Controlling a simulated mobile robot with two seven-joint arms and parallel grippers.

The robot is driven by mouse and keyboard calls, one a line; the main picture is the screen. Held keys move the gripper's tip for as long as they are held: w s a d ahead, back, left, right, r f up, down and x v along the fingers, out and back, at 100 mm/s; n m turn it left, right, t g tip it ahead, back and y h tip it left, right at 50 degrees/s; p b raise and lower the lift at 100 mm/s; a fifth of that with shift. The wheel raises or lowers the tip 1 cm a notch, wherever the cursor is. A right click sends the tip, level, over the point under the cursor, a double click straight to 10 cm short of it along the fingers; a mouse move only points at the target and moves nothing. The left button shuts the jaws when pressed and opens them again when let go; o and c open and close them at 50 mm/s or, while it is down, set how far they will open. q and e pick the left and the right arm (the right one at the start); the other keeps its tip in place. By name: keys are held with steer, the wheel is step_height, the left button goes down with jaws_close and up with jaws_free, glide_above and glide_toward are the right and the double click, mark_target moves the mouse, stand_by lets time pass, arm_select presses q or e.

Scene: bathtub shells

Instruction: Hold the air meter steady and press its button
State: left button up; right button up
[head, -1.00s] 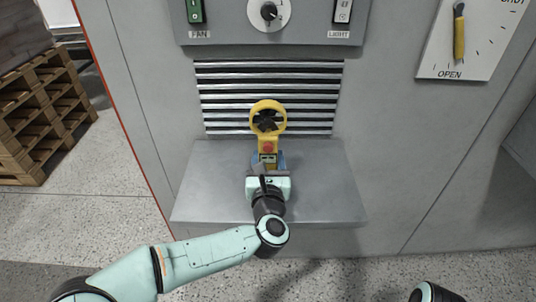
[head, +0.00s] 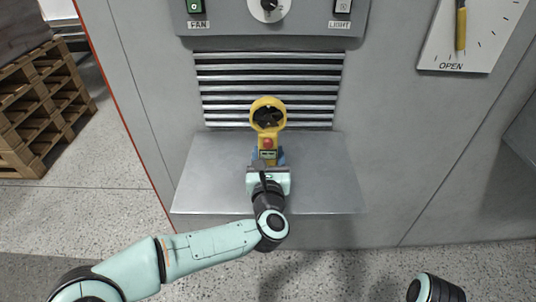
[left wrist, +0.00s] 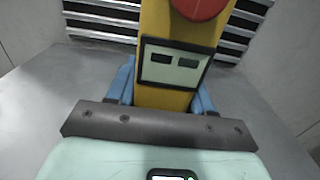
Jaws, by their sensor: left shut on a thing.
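The yellow air meter (head: 268,133) stands upright above the grey shelf, with a round fan ring on top. Its red button (head: 268,143) sits below the ring, above a small display. My left gripper (head: 268,160) is shut on the meter's lower body, with a blue finger on each side. In the left wrist view the meter's yellow body (left wrist: 160,28) rises between the blue fingers, and the red button (left wrist: 200,6) is cut by the top edge. Nothing touches the button. The meter's bottom end is hidden. My right gripper is out of view; only part of that arm shows at the lower right.
The grey shelf (head: 205,185) is bare on both sides of the meter. A slatted vent (head: 220,90) is behind the meter. A control panel (head: 225,22) is above it, and a lever plate (head: 440,40) is at upper right. Wooden pallets (head: 40,120) stand at left.

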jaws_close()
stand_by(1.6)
